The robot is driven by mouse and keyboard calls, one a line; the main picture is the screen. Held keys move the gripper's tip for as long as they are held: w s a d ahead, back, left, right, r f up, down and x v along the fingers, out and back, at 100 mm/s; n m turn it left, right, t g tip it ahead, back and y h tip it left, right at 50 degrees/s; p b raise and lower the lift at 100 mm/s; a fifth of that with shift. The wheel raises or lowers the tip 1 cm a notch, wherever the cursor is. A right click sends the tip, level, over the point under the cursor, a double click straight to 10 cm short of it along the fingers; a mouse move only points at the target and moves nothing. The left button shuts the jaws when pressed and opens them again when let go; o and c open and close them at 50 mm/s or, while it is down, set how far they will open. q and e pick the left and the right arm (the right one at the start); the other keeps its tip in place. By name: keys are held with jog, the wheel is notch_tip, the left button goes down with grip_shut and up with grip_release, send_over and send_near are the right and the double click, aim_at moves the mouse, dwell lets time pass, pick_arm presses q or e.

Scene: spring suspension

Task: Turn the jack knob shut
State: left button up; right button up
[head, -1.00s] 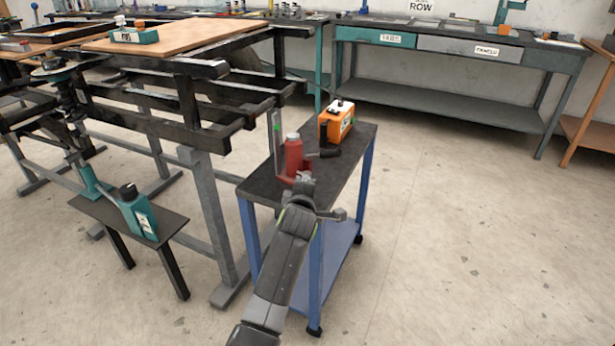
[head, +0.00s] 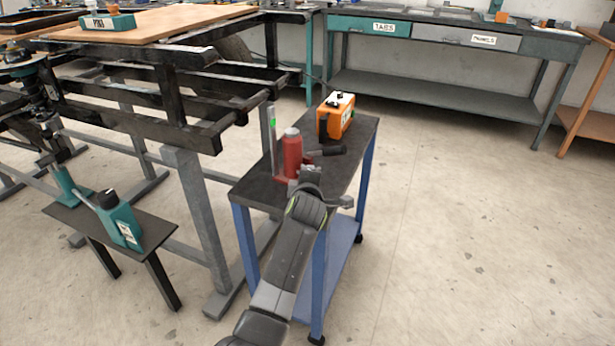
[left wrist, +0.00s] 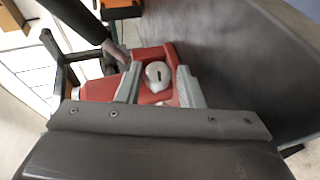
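The red bottle jack (head: 292,155) stands upright on the dark top of a blue-legged cart. In the left wrist view its red body (left wrist: 150,55) is close, with a pale metal knob (left wrist: 158,73) with a dark slot on it. My left gripper (head: 309,174) is at the near side of the jack. In the left wrist view its two grey fingers (left wrist: 159,80) stand apart on either side of the knob, with small gaps visible. The knob is hidden behind the gripper in the head view. My right gripper is in neither view.
An orange box (head: 335,117) and a dark handle lie behind the jack on the cart (head: 355,165). A black frame (head: 170,95) stands close on the left. A teal bottle-shaped jack (head: 120,222) sits on a low bench. Floor to the right is clear.

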pick_arm(q)
jog(key=shift+w, duration=0.2)
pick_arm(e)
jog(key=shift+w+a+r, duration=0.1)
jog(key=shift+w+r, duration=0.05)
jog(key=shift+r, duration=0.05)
pick_arm(q)
jog(key=shift+c, duration=0.3)
jog(key=c, duration=0.6)
jog(key=shift+r, duration=0.1)
jog(key=shift+c, duration=0.2)
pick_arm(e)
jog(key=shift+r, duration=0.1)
